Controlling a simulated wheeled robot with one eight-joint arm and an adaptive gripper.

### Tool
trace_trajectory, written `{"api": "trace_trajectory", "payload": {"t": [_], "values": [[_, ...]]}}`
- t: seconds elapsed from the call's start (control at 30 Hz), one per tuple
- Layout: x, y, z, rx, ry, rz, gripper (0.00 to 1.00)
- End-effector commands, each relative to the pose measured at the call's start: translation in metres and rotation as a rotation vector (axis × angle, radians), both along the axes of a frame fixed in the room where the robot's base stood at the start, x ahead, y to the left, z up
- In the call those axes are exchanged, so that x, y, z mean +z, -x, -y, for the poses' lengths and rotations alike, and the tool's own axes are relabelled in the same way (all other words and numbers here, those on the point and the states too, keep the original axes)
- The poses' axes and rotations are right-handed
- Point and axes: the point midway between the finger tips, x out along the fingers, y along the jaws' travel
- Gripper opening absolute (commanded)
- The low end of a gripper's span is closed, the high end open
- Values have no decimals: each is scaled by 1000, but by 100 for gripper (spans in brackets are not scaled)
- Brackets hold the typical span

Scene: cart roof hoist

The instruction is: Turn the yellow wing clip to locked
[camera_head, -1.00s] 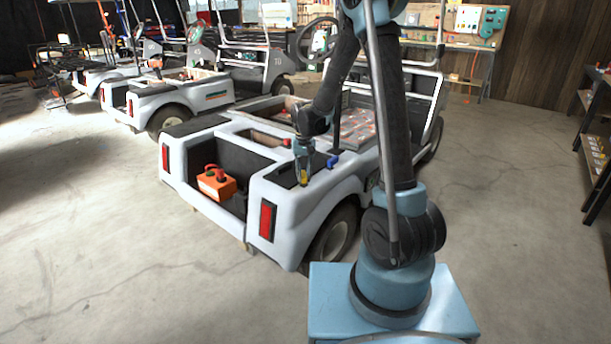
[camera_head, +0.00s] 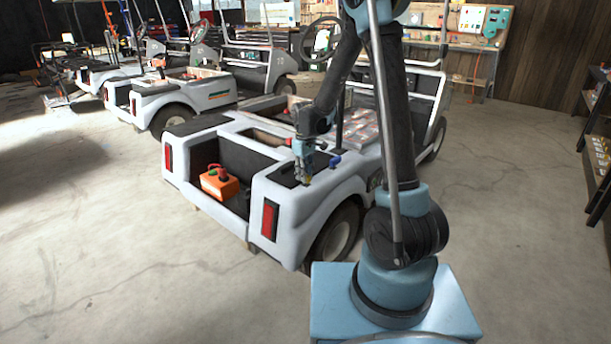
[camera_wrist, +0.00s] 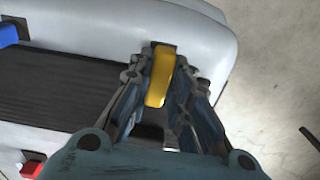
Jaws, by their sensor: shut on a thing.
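The yellow wing clip (camera_wrist: 160,76) sits near the edge of the white cart's rear body, between the fingers of my gripper (camera_wrist: 158,95) in the wrist view. The fingers are shut on it from both sides. The clip looks slightly tilted in that view. In the head view my gripper (camera_head: 304,178) reaches down to the rear deck of the nearest white cart (camera_head: 318,205). The clip is mostly hidden there by the gripper, with only a small yellow spot showing. I cannot tell the clip's lock marking.
A blue clip (camera_head: 334,161) stands on the deck beside the gripper; it also shows in the wrist view (camera_wrist: 8,32). A red part (camera_wrist: 32,166) is at lower left there. An orange box (camera_head: 220,183) sits in the cart's rear recess. Open floor lies around the cart.

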Motion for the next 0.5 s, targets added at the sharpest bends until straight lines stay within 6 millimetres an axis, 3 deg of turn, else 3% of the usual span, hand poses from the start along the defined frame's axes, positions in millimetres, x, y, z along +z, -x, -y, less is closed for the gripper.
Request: {"api": "trace_trajectory", "payload": {"t": [0.5], "values": [[0,2,1,41,2,-3,0]]}}
